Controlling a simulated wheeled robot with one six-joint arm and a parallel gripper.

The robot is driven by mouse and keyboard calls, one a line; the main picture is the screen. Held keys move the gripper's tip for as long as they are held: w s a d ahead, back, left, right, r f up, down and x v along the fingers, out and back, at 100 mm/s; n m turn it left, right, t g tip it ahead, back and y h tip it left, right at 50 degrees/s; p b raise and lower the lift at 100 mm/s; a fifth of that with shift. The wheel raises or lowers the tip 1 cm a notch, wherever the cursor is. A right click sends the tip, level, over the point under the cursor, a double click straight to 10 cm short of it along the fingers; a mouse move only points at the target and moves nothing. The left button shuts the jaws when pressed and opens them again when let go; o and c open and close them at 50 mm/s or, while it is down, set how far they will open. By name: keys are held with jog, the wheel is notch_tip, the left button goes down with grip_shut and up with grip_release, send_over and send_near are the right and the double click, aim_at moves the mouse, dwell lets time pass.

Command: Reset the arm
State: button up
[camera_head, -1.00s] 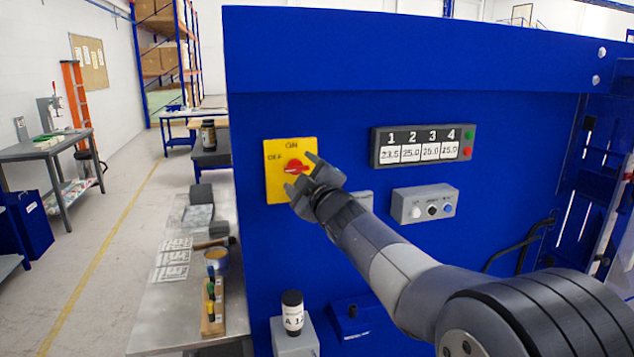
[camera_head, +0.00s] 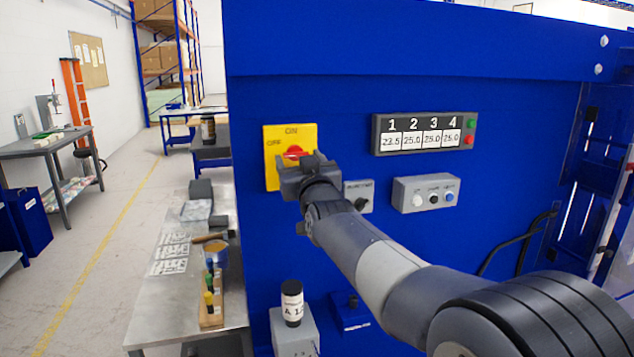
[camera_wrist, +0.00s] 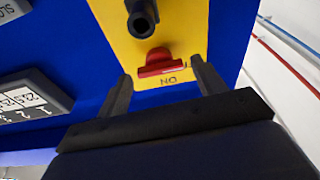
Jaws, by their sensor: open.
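My gripper (camera_head: 308,165) is in front of the yellow switch plate (camera_head: 271,178) on the blue machine panel (camera_head: 350,85). The red rotary knob (camera_head: 293,152) on that plate shows just above the gripper. In the wrist view my gripper (camera_wrist: 160,80) has its two fingers apart, with nothing between them. Whether a fingertip touches the plate cannot be told.
A display with numbers 1 to 4 (camera_head: 424,133) and a grey button box (camera_head: 426,194) are on the panel to the right. A small grey knob box (camera_head: 357,196) sits close to my arm. A bench (camera_head: 165,310) with tools and a black jar (camera_head: 292,303) stand below.

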jog(key=shift+r+m, duration=0.1)
jog(key=shift+m, duration=0.3)
jog(key=shift+s+f, duration=0.2)
jog(key=shift+s+d, duration=0.15)
jog(key=shift+s, duration=0.35)
